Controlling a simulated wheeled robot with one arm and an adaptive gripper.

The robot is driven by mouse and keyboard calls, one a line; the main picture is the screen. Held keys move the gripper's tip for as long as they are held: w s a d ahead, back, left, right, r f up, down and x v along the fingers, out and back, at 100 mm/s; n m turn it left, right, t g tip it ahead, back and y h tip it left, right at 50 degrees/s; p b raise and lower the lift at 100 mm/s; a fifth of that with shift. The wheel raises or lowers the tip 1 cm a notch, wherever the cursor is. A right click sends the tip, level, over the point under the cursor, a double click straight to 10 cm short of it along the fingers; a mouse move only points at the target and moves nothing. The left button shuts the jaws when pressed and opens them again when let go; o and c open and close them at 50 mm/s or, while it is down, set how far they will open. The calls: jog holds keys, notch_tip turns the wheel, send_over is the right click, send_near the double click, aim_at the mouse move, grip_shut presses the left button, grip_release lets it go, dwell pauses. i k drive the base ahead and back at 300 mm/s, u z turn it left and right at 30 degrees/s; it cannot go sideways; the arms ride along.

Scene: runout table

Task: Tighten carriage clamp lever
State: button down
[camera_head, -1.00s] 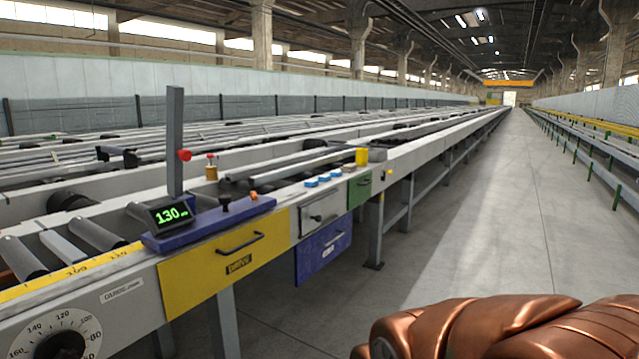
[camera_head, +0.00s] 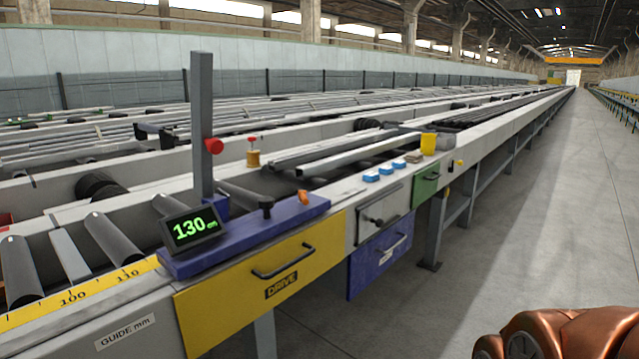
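On the carriage top stand a black knob (camera_head: 266,203) and a small orange lever (camera_head: 304,197). I cannot tell for sure which of these is the clamp lever, or how tight it is. A copper-coloured part, apparently of my arm, shows at the lower right, well apart from the carriage. My gripper's fingers are not in view.
Below the carriage is a yellow DRIVE drawer (camera_head: 262,285); a grey door (camera_head: 380,216), a blue drawer (camera_head: 380,263) and a green drawer (camera_head: 426,187) lie further right. Blue blocks (camera_head: 378,172) and a yellow cup (camera_head: 428,144) stand on the rail. The floor aisle (camera_head: 530,190) at right is clear.

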aim_at(302, 197)
jog(key=u, duration=0.5)
jog(key=i, duration=0.95)
jog(key=u, duration=0.75)
